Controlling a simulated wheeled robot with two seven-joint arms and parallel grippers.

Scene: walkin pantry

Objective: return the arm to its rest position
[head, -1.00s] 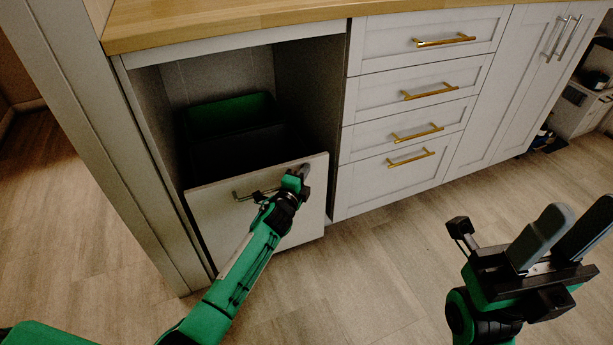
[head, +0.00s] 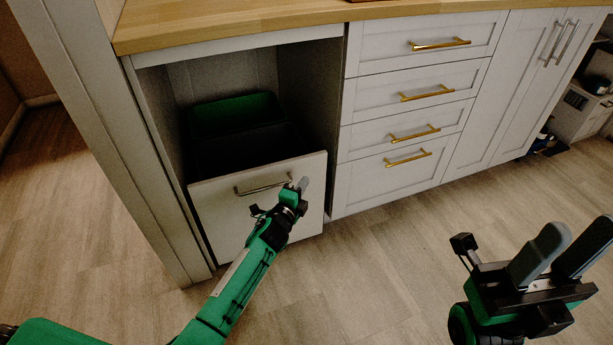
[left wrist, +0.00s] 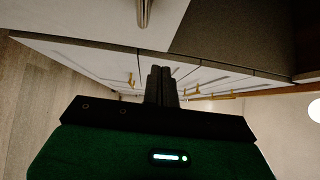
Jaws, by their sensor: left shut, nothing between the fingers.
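My left arm reaches in from the left in the head view, and its gripper (head: 302,184) is in front of the pull-out bin drawer's front near its right side. The left gripper is shut and empty; its fingers lie together in the left wrist view (left wrist: 161,84). The drawer's silver handle (head: 262,187) is to the left of the gripper and free of it, and it seems to show at the top of the left wrist view (left wrist: 144,12). My right gripper (head: 572,243) is at the lower right, its two grey fingers apart with nothing visible between them.
The pale drawer front (head: 225,212) stands out from its cabinet, with a green-rimmed dark bin (head: 235,112) behind it. White drawers with gold handles (head: 428,91) are to the right, under a wooden counter (head: 215,22). The floor (head: 380,265) between my arms is clear.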

